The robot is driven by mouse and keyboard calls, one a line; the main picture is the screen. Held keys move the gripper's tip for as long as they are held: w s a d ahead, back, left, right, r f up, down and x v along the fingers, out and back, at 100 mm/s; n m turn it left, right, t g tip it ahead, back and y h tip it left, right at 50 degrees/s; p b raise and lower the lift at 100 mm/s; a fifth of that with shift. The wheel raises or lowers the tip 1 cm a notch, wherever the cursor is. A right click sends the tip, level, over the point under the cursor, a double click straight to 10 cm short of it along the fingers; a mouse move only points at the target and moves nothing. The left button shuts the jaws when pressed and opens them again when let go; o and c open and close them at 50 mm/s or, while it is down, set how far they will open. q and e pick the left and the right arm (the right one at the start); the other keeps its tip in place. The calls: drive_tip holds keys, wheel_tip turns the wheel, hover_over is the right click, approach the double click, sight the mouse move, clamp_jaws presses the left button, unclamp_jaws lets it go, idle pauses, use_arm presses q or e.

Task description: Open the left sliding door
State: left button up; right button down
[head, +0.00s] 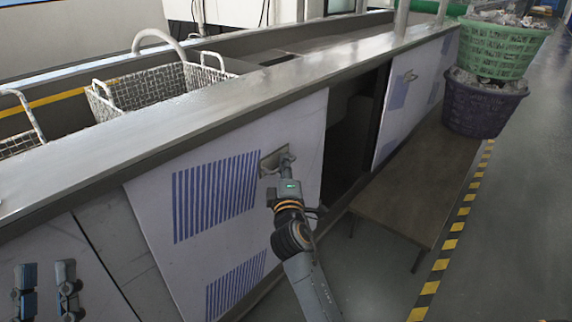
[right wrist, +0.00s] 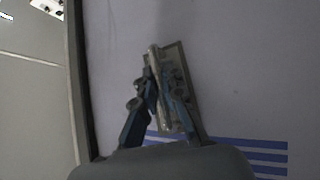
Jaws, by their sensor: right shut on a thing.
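The left sliding door (head: 290,125) is a white panel with blue stripes, under the steel counter. A dark opening (head: 350,145) shows between its right edge and the right sliding door (head: 412,98). My right gripper (head: 284,160) is at the left door's handle plate (head: 268,163). In the right wrist view my right gripper (right wrist: 160,95) has its fingers on both sides of the handle bar (right wrist: 154,65) and is shut on it. The left door's surface (right wrist: 240,70) fills most of that view. My left gripper (head: 46,285) is at the lower left, its fingers apart and empty.
Wire baskets (head: 150,95) stand in the tank behind the counter (head: 130,125). A low brown bench (head: 410,195) stands before the right door. Green (head: 495,48) and purple (head: 480,108) baskets are stacked at the upper right. Striped floor tape (head: 452,243) runs past the bench.

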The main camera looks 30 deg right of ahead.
drive_tip(key=c, duration=1.7)
unclamp_jaws()
drive_tip(key=v, duration=0.7)
drive_tip(key=shift+s, duration=0.2)
drive_tip(key=shift+f, duration=0.2)
